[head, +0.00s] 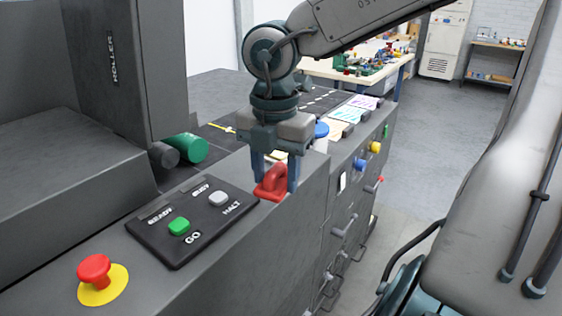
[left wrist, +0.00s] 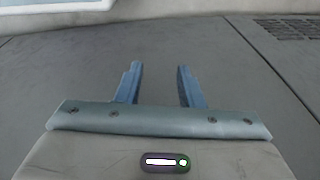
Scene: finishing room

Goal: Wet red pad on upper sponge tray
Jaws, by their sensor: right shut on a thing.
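The red pad (head: 272,182), a red piece with a raised loop-like handle, is at the right end of the grey machine top. My right gripper (head: 275,178) points down with its two blue fingers on either side of it, shut on it. Whether the pad rests on the surface or hangs just above it, I cannot tell. My left gripper (left wrist: 160,86) is open and empty over a plain dark grey surface in the left wrist view.
A black control panel (head: 190,220) with green and grey buttons lies left of the pad. A red stop button (head: 95,271) on a yellow disc is at front left. Green and grey rollers (head: 185,149) sit behind. Knobs and handles stick out along the right side.

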